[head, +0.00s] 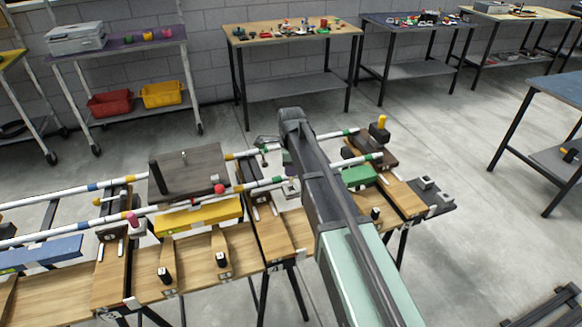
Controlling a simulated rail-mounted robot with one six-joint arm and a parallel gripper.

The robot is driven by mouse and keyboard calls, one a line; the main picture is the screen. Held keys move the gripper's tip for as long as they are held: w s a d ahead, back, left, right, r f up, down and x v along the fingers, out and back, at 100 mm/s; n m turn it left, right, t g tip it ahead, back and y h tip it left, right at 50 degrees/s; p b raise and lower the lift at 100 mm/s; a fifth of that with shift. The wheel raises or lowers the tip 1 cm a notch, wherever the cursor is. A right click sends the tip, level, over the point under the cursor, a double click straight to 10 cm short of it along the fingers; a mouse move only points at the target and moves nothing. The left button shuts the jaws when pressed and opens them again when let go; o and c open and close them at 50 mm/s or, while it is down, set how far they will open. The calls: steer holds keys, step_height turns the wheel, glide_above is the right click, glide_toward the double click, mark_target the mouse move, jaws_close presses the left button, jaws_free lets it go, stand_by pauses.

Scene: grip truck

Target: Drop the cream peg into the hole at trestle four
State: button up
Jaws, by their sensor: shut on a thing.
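My arm (340,215) reaches from the lower right over the trestle row and ends above the pipes. My gripper is hidden behind the arm, so its jaws and anything in them cannot be seen. I cannot make out the cream peg. Small number tags on the trestles are too small to read. The hole at trestle four cannot be made out.
White pipes with coloured bands (65,235) run across the trestles. A grey block (188,172), a yellow beam (198,216) and a green block (358,176) stand among them. Worktables and a cart (118,47) stand behind, with clear floor between.

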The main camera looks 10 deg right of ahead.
mark_target(291, 181)
steer(key=shift+f+b, duration=2.8)
steer(key=shift+f, duration=0.25)
steer(key=o, duration=1.1)
steer(key=shift+c, duration=0.2)
step_height(291, 181, up, 11)
steer(key=p, duration=1.1)
steer(key=shift+r, duration=0.1)
steer(key=n, duration=0.2)
steer(key=shift+n, duration=0.3)
steer(key=s+r+n+p, duration=0.1)
steer(key=s+n, duration=1.6)
steer(key=s, duration=0.7)
steer(key=shift+s+r+n+p, duration=0.3)
steer(key=shift+s+p, duration=0.1)
